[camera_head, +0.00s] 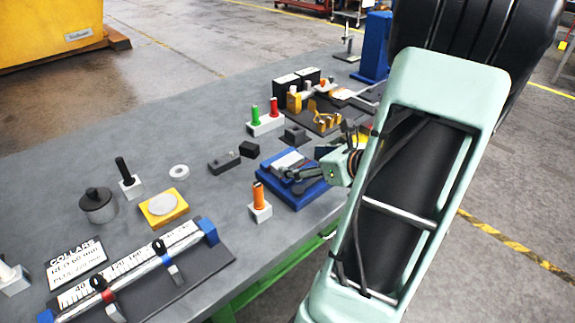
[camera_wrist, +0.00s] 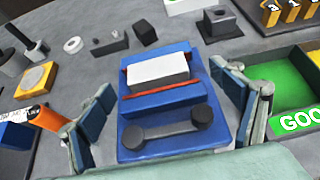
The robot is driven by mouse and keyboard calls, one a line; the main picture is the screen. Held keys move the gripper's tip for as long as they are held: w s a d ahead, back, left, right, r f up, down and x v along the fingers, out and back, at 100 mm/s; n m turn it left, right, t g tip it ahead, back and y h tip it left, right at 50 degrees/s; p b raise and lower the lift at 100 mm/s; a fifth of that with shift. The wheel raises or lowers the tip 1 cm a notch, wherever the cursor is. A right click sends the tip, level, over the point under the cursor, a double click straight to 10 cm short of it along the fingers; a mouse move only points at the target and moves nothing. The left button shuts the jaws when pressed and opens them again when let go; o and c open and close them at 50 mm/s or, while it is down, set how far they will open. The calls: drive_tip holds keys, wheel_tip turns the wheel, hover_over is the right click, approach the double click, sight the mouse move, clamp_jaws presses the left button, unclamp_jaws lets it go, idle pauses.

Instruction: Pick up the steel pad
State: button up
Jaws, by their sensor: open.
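A pale grey block (camera_wrist: 158,69), which may be the steel pad, lies in a blue fixture (camera_wrist: 130,133) with a thin red strip along its near side. In the head view the pale block (camera_head: 288,160) sits on top of the blue fixture (camera_head: 312,192). A round pale disc on a yellow block (camera_wrist: 30,92) lies to the left; I cannot tell for sure which piece is the pad. My gripper (camera_wrist: 168,112) is open and empty, its fingers to the left and right of the fixture. In the head view my gripper (camera_head: 300,178) is over the fixture.
A dark bar with round ends (camera_wrist: 168,127) lies on the fixture's near part. An orange-topped post (camera_head: 259,200) stands close by on the left. Dark blocks (camera_head: 249,149) lie behind. A green tray (camera_wrist: 282,85) is at the right. Bare grey table (camera_head: 215,120) lies farther back.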

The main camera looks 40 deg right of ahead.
sight(289, 162)
drive_tip(key=x, duration=0.5)
drive_tip(key=shift+s+a+f, duration=0.1)
drive_tip(key=shift+s+a, duration=0.05)
drive_tip(key=shift+a, duration=0.2)
drive_tip(key=c, duration=1.8)
drive_tip(key=shift+r, duration=0.2)
drive_tip(key=shift+r+p, duration=0.3)
drive_tip(key=shift+r, duration=0.15)
wheel_tip(289, 162, up, 3)
drive_tip(key=shift+s+d+r+p, duration=0.1)
drive_tip(key=shift+s+p, duration=0.05)
drive_tip(key=shift+p, duration=1.1)
drive_tip(key=d+r+p+v, duration=0.1)
drive_tip(key=d+p+v, duration=0.2)
drive_tip(key=p+v, duration=0.6)
drive_tip(key=v, duration=0.6)
drive_tip(key=shift+d+r, duration=0.2)
drive_tip(key=shift+d, duration=0.05)
